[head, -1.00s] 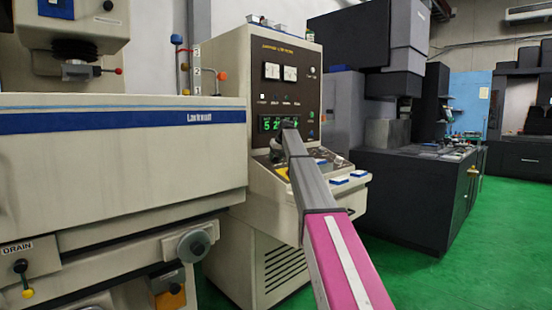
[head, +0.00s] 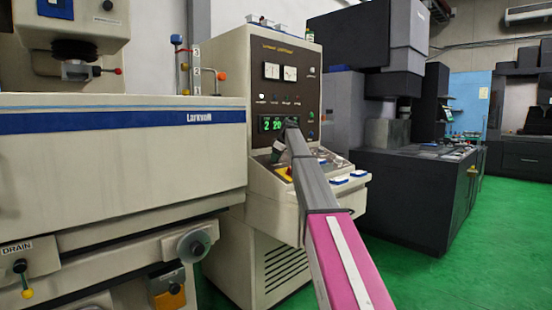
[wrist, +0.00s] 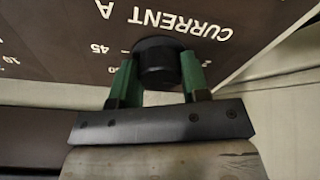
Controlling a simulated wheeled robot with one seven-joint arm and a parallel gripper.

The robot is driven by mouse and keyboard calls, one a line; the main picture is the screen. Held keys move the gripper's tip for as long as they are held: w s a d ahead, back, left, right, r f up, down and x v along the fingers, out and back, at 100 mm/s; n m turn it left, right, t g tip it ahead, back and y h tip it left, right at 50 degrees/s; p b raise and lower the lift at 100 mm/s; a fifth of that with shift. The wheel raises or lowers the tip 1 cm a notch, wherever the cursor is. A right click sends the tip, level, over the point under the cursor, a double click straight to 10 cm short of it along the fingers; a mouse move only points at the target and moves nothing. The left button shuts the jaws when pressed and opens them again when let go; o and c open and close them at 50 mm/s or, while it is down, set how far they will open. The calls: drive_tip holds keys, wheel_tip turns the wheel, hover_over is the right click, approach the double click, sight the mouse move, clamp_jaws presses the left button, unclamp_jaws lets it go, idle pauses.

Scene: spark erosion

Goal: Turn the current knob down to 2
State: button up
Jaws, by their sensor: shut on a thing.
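The current knob (wrist: 157,62) is a round black knob on a brown panel, under the upside-down label "CURRENT A" in the wrist view. My gripper (wrist: 158,75) has its two green fingers on either side of the knob, shut on it. Numbers such as 45 and 10 are printed beside the knob; the part of the dial behind the knob and fingers is hidden. In the head view my arm covers the knob. The green display (head: 271,124) on the cabinet shows a 2 at its left and 20 beside it; the rest is partly covered by my arm.
The beige control cabinet (head: 228,90) has two meters above the display and a sloped console (head: 263,172) with a yellow-and-red part. A large beige machine (head: 110,150) stands at left. A dark machine (head: 410,190) stands at right, with open green floor (head: 450,275) in front.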

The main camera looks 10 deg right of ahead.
drive_tip(key=shift+n, duration=0.4)
drive_tip(key=o, duration=0.9)
drive_tip(key=shift+o, duration=0.2)
drive_tip(key=v, duration=1)
drive_tip(key=shift+d+r, duration=0.2)
drive_tip(key=shift+r, duration=0.2)
